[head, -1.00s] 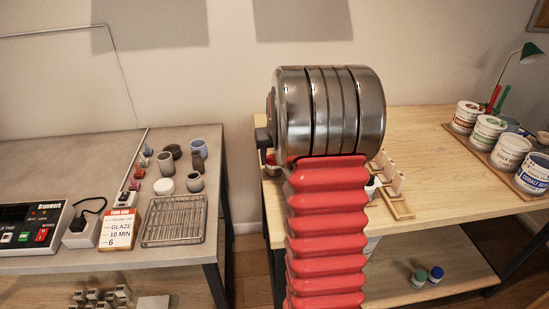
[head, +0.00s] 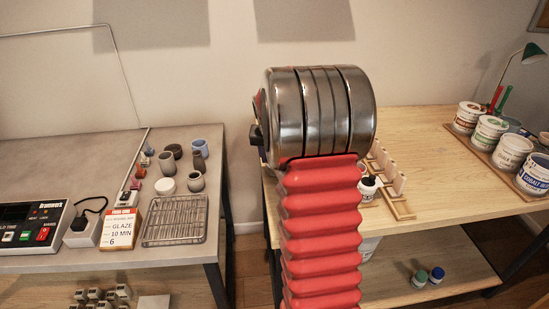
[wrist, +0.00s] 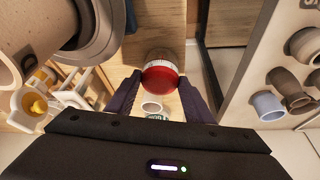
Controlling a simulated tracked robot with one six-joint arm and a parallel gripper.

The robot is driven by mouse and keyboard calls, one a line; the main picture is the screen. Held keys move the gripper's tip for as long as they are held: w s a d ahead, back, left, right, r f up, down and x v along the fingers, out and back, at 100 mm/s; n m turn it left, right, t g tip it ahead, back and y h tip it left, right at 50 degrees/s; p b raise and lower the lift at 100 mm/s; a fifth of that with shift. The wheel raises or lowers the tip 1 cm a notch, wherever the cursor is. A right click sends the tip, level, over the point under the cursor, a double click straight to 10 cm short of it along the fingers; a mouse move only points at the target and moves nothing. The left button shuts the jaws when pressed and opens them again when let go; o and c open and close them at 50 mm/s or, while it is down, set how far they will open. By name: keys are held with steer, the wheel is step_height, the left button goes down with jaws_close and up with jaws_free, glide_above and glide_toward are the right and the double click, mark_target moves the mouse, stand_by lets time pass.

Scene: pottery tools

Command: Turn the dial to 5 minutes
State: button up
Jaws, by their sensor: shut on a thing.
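In the wrist view a round timer dial (wrist: 160,76) with a red body and a pale ring at its far side stands on the wooden table. My gripper (wrist: 160,82) has its two dark purple fingers on either side of the red part and is shut on it. I cannot read any minute marks on the dial. In the head view my arm hides the gripper and the dial.
Labelled glaze tubs (head: 512,154) are at the right.

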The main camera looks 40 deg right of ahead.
steer(key=o, duration=1.1)
steer(key=shift+r, duration=0.15)
steer(key=v, duration=1.3)
steer(key=shift+s+a+r, duration=0.1)
steer(key=shift+r, duration=0.1)
